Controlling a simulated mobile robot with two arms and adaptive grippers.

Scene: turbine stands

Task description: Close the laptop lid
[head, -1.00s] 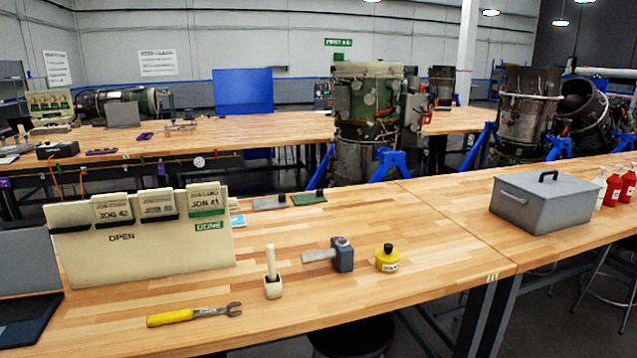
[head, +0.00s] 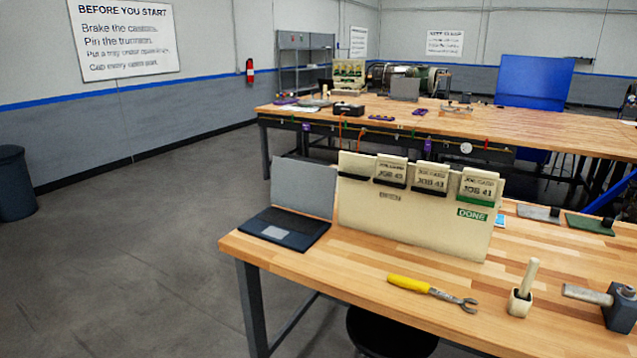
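The laptop (head: 285,232) stands open on the left end of the near wooden bench. Its grey lid (head: 304,187) is raised and leans back a little, and its dark keyboard base lies flat near the bench's left edge. The lid's right side is close to the cream job-card board. Neither of my grippers shows in the head view.
The job-card board (head: 420,208) stands right of the laptop. Floor (head: 130,255) left of the bench is clear.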

